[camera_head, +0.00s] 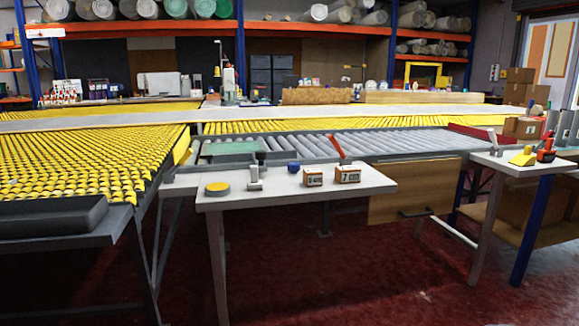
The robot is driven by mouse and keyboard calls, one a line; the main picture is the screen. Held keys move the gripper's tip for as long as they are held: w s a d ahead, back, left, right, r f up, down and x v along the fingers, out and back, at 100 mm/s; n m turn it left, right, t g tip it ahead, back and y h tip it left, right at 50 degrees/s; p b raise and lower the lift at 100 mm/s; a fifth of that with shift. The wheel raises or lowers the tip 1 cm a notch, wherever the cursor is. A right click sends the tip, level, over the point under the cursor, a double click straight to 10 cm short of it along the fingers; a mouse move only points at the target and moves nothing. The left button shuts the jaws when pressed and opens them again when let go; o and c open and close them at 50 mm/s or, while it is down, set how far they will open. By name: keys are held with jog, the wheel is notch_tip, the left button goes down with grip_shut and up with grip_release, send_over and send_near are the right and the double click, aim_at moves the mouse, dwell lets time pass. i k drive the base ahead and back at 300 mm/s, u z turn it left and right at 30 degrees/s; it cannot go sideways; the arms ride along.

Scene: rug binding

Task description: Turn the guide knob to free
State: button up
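No part is clearly marked as the guide knob. A small blue round knob-like piece (293,167) sits at the back edge of the light grey table (240,193), and I cannot tell its setting. A small grey upright fitting (254,178) stands to its left on the same table. A red lever (337,148) leans up and to the left behind the labelled blocks. My gripper is not in view.
A yellow disc (217,188) and two labelled blocks, one (313,176) left of the other (347,174), stand on the table. Yellow roller beds (80,160) fill the left. A second table (510,165) with tools stands right. The red floor in front is clear.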

aim_at(294, 168)
jog(key=u, duration=0.25)
jog(key=i, duration=1.25)
jog(key=z, duration=0.2)
